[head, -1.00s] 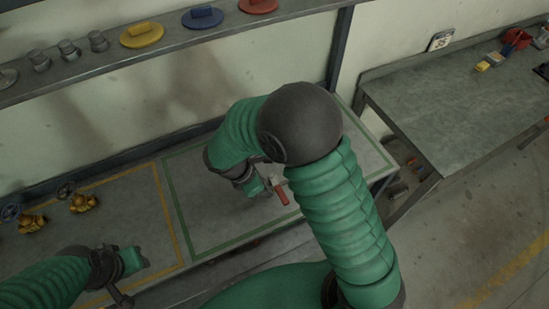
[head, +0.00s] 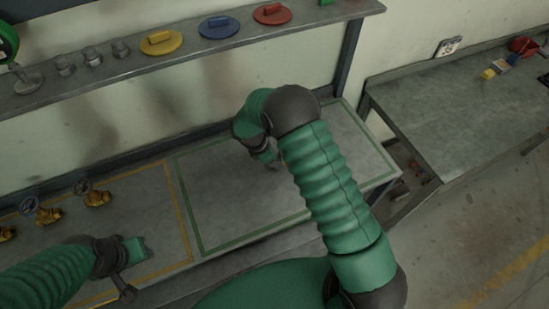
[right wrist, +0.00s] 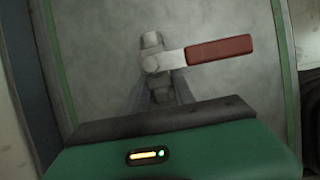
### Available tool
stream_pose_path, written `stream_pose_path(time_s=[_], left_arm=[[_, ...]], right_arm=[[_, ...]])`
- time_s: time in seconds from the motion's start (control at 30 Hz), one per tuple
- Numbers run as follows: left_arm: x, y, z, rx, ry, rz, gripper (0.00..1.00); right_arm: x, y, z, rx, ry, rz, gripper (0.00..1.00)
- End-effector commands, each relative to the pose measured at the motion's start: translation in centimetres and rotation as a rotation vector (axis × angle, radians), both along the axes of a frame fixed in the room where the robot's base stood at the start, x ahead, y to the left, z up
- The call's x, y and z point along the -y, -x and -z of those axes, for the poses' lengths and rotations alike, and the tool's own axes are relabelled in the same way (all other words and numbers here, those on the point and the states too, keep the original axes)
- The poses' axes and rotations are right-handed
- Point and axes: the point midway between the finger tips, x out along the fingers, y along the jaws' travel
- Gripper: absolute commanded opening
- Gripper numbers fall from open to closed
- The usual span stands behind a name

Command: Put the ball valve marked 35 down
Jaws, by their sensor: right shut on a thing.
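The ball valve (right wrist: 151,62) shows in the right wrist view as a grey metal body with a lever that has a red grip (right wrist: 219,50) pointing right. No number is readable on it. My right gripper (right wrist: 160,92) is shut on its lower part. In the head view my right gripper (head: 272,162) is over the green-outlined area (head: 225,205) of the bench, and my arm hides most of the valve. I cannot tell whether the valve touches the surface. My left gripper (head: 135,250) is near the orange-outlined area at lower left, its fingers unclear.
Several yellow valves with handwheels (head: 97,197) stand in the orange-outlined area (head: 150,185) to the left. A shelf (head: 200,50) above the bench holds coloured discs and metal fittings. A second table (head: 450,120) stands at right. The green-outlined area looks otherwise clear.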

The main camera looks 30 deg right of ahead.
Motion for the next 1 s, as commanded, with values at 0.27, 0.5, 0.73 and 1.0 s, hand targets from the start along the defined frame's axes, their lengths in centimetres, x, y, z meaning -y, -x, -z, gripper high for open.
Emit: stream_pose_path(time_s=[0.27,0.5,0.73,1.0], left_arm=[[0.0,0.0,0.2,0.0,0.0,0.001,0.36],[0.0,0.0,0.2,0.0,0.0,0.001,0.36],[0.0,0.0,0.0,0.0,0.0,0.0,0.36],[0.0,0.0,1.0,0.0,0.0,0.001,0.36]], right_arm=[[0.2,0.0,0.3,0.0,-0.001,0.001,0.49],[0.1,0.0,0.3,-0.002,0.001,0.001,0.53],[0.0,0.0,0.1,-0.001,-0.001,0.0,0.53],[-2.0,-0.3,-4.4,0.005,-0.001,-0.002,0.53]])
